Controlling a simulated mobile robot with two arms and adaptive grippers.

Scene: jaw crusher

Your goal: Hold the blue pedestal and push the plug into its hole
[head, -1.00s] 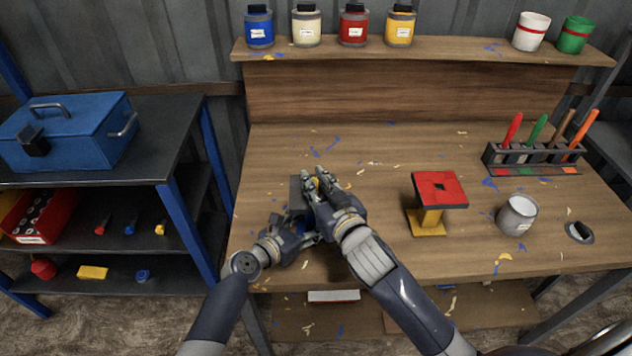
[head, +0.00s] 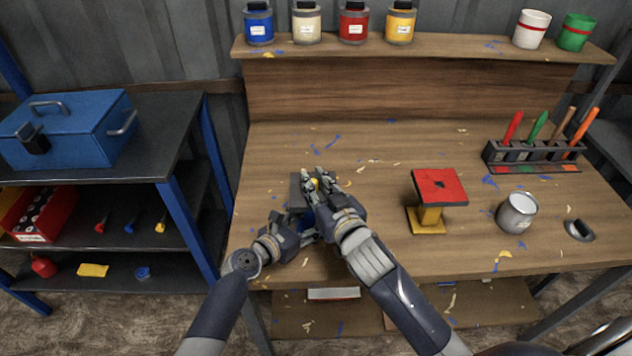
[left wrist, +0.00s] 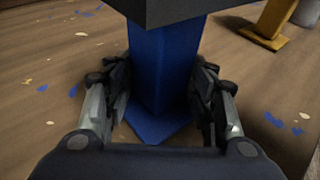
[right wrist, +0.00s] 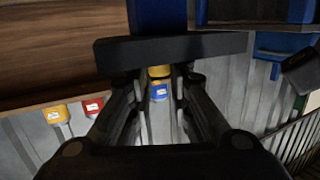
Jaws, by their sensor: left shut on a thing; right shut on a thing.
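The blue pedestal (left wrist: 163,60) stands on the bench, its blue column and base filling the middle of the left wrist view under a dark square top (left wrist: 190,8). My left gripper (left wrist: 160,90) is shut on the column, one finger on each side. My right gripper (head: 318,186) is shut on the small yellow plug (head: 313,184) at the pedestal's top. In the right wrist view, which looks upside down, the plug (right wrist: 159,72) is between the fingers, right against the dark top (right wrist: 170,52). The hole is hidden, so I cannot tell how deep the plug sits.
A pedestal with red top and yellow column (head: 440,187) stands to the right on the bench (head: 375,145). Beyond it are a grey cup (head: 517,213), a dark-handled disc (head: 579,230) and a tool rack (head: 530,160). Jars line the back shelf. The bench behind my grippers is clear.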

